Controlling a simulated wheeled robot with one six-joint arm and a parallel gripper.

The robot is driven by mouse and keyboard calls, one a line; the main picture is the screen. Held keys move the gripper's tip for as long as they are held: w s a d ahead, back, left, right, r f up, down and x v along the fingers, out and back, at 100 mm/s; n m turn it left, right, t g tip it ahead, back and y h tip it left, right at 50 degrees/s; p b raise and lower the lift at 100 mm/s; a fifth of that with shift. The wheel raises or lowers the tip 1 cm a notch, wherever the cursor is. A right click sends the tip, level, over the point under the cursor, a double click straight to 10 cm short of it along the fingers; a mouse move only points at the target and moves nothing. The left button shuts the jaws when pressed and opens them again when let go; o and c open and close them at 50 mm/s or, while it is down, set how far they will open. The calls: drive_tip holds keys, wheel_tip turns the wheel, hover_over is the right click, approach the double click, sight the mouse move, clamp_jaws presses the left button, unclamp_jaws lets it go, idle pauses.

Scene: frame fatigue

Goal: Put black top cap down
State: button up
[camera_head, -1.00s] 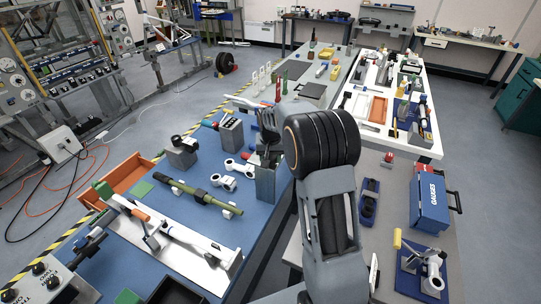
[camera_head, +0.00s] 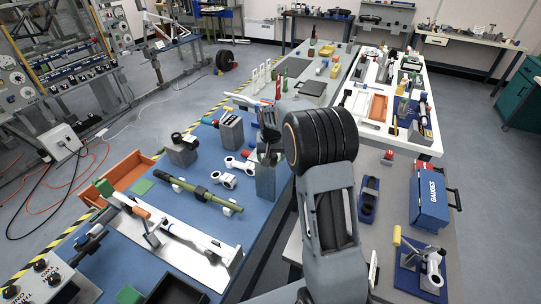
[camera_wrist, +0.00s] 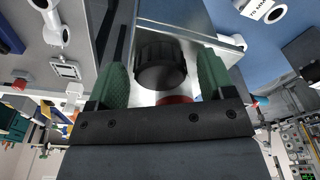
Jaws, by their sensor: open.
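A ribbed black cap (camera_wrist: 160,62) shows in the wrist view between the two green finger pads of my gripper (camera_wrist: 160,80). The pads stand apart, with a gap visible on each side of the cap. A grey block-like surface (camera_wrist: 172,14) lies just beyond the cap; whether the cap rests on it is hard to tell. A red round part (camera_wrist: 174,100) shows near the cap, partly hidden by my gripper. In the head view my gripper (camera_head: 268,135) is over the grey upright block (camera_head: 265,180) at the blue bench's right edge, and the cap cannot be made out there.
White link parts (camera_head: 224,180) and a green tube (camera_head: 195,192) lie left of the block. Smaller grey blocks (camera_head: 231,131) stand behind. A blue gauges case (camera_head: 430,195) and a blue fixture (camera_head: 420,272) sit on the right bench. A gap separates the benches.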

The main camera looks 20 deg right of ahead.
wheel_tip(320, 180, up, 12)
drive_tip(key=s+b, duration=0.1)
drive_tip(key=s+a+r+n+t, duration=0.1)
drive_tip(key=s+a+r, duration=0.1)
drive_tip(key=s, duration=0.5)
drive_tip(key=s+a+r+n+t, duration=0.1)
drive_tip(key=s+a+r, duration=0.1)
drive_tip(key=s, duration=0.4)
drive_tip(key=s+a+f+n+t, duration=0.1)
drive_tip(key=s+f, duration=0.3)
drive_tip(key=s, duration=0.8)
drive_tip(key=shift+s+a+f+n, duration=0.3)
drive_tip(key=shift+a+f, duration=0.05)
drive_tip(key=shift+a, duration=0.25)
